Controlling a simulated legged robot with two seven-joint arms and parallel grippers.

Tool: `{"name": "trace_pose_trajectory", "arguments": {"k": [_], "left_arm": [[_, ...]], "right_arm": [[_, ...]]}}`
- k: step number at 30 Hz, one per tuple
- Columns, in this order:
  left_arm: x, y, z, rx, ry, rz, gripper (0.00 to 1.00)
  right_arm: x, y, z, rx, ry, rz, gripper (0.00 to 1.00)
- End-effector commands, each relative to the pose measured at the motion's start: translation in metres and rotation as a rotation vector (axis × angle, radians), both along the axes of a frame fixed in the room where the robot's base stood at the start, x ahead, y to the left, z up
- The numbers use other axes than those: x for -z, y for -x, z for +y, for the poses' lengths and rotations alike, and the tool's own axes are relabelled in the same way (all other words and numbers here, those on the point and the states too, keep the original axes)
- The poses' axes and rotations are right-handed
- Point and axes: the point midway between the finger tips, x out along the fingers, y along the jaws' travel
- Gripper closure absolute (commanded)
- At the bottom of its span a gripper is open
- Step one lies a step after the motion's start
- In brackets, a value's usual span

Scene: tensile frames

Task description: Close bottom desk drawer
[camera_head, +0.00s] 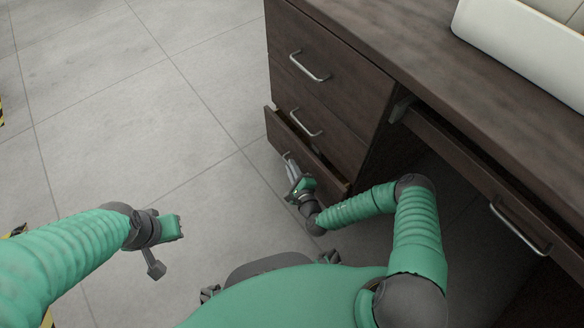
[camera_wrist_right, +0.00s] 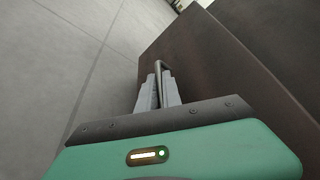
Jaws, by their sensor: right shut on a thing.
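The bottom desk drawer (camera_head: 278,129) is dark brown and stands partly pulled out from the desk's left cabinet, with its top edge jutting past the drawers above. Its metal handle (camera_head: 286,155) is on the front; it also shows in the right wrist view (camera_wrist_right: 158,66). My right gripper (camera_head: 291,168) is at the drawer front, with its grey fingers (camera_wrist_right: 158,90) shut on the handle. The fingers hide part of the handle. My left gripper (camera_head: 168,230) is over the floor at the left, apart from the desk; its fingers do not show clearly.
Two closed drawers with metal handles (camera_head: 310,67) (camera_head: 305,122) are above. A wide desk drawer (camera_head: 480,190) with a handle is at the right. A white container (camera_head: 520,55) stands on the desktop (camera_head: 390,35).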

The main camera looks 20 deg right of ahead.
Motion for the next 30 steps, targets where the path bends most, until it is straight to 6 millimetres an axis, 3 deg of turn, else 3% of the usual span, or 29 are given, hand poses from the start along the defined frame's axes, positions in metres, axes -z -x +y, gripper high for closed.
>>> {"name": "trace_pose_trajectory", "arguments": {"k": [19,30], "left_arm": [[-0.001,0.0,0.0,0.0,0.0,0.0,1.0],[-0.024,0.0,0.0,0.0,0.0,0.0,1.0]], "right_arm": [[0.005,0.004,-0.002,0.003,0.0,0.015,1.0],[0.004,-0.009,-0.037,0.005,0.0,0.013,1.0]]}}
